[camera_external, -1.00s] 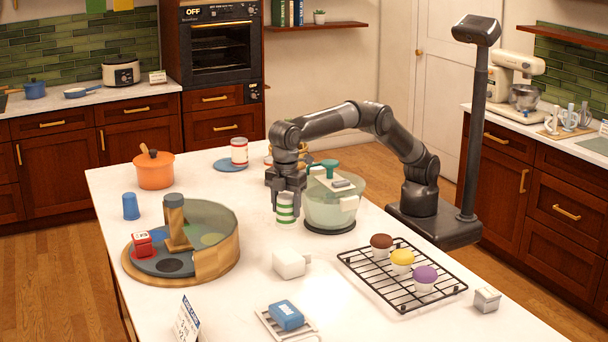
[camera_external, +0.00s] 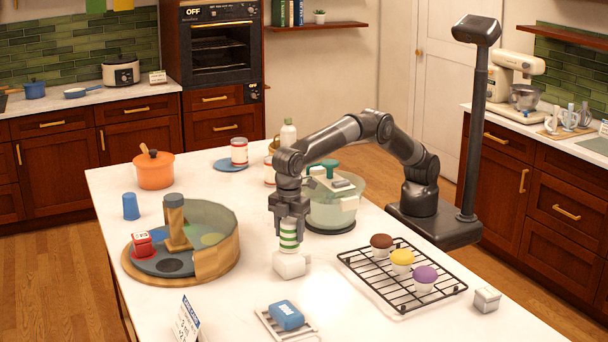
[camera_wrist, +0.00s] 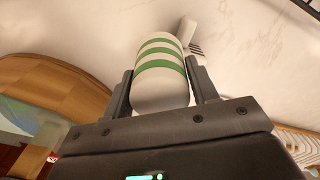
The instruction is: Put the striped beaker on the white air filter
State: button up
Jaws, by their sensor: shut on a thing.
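The striped beaker (camera_external: 289,237), white with green bands, is upright in my gripper (camera_external: 289,222). In the wrist view, the beaker (camera_wrist: 161,75) sits between the two fingers of my gripper (camera_wrist: 161,88), which are shut on it. The white air filter (camera_external: 291,266), a small white block with a short stub, lies on the counter right below the beaker. The beaker's base overlaps the filter's top in the external view; I cannot tell whether they touch. In the wrist view, part of a white thing, probably the filter (camera_wrist: 187,30), shows behind the beaker.
A black wire rack (camera_external: 357,270) with several cupcakes stands right of the filter. A glass-bowled appliance (camera_external: 338,210) stands behind it. A round wooden-edged tray (camera_external: 216,262) is to the left. A blue block (camera_external: 286,316) lies on a white dish in front.

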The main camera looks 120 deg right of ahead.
jog(key=o, duration=1)
jog(key=shift+r, duration=3.9)
jog(key=s+d+r+m+t, duration=0.3)
jog(key=s+d+r, duration=1.1)
jog(key=s+d, duration=0.4)
jog(key=shift+s+d+f+m+t, duration=0.55)
jog(key=shift+s+d+f, duration=1.4)
jog(key=shift+s, duration=2.6)
jog(key=shift+s+d+f+m+t, duration=0.3)
jog(key=shift+s+d+f+m, duration=0.4)
jog(key=shift+s+d+f, duration=2.55)
jog(key=shift+s+a+f+m+t, duration=0.1)
jog(key=shift+s+f+m+t, duration=0.85)
jog(key=shift+s, duration=4.85)
